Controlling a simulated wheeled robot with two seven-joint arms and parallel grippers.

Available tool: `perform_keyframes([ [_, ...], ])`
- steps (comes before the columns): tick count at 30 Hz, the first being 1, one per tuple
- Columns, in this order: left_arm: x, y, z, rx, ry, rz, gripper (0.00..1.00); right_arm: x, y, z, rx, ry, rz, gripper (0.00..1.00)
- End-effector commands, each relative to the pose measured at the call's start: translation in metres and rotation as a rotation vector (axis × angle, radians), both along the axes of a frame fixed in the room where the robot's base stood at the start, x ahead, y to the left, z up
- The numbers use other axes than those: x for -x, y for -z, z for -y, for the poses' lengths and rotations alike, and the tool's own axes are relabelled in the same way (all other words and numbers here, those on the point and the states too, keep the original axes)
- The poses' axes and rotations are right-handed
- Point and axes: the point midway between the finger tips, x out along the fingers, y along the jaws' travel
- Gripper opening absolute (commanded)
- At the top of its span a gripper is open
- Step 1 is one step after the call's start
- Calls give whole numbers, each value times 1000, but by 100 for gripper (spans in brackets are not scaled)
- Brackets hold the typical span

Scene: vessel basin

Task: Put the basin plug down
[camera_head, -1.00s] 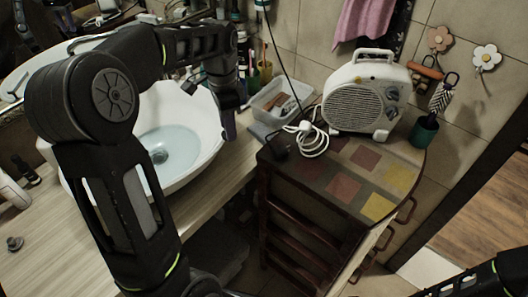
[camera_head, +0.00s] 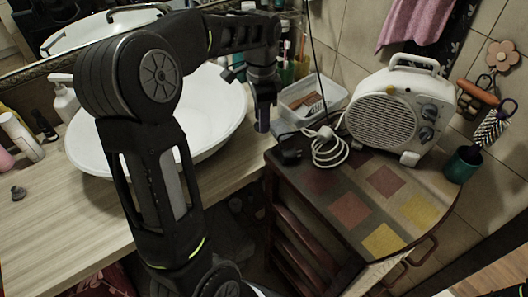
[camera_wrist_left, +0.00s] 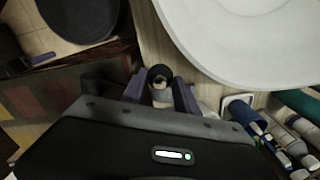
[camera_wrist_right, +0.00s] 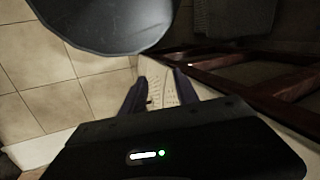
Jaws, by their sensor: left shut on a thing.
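My left gripper (camera_head: 263,122) hangs over the counter between the basin (camera_head: 226,118) and the wooden cabinet. In the left wrist view, my left gripper (camera_wrist_left: 160,95) is shut on a small dark round thing with a pale centre, which looks like the basin plug (camera_wrist_left: 159,73). The plug is hidden in the head view. The white basin (camera_wrist_left: 250,45) lies beside the gripper. My left arm hides the basin's middle and drain. My right gripper (camera_wrist_right: 158,95) is open and empty, low over the floor.
A plastic tray (camera_head: 318,88), a white cable (camera_head: 330,148) and a heater (camera_head: 395,115) stand right of my left gripper. The front left counter (camera_head: 60,220) is clear.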

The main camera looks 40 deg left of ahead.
Motion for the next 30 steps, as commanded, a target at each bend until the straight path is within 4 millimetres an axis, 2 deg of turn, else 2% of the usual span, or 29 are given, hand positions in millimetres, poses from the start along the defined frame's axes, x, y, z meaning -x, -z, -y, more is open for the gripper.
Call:
perform_keyframes([
  [4,0,1,0,1,0,-1,0,0,0,0,0,0,0,36],
  [7,1,10,0,1,0,-3,0,0,-2,0,0,0,0,36],
  [16,0,58,0,0,0,-3,0,1,-8,1,3,1,-3,36],
  [26,0,63,0,0,0,0,0,1,-8,1,3,1,-3,36],
  [30,1,74,0,1,0,-3,0,1,-10,1,3,1,-3,36],
])
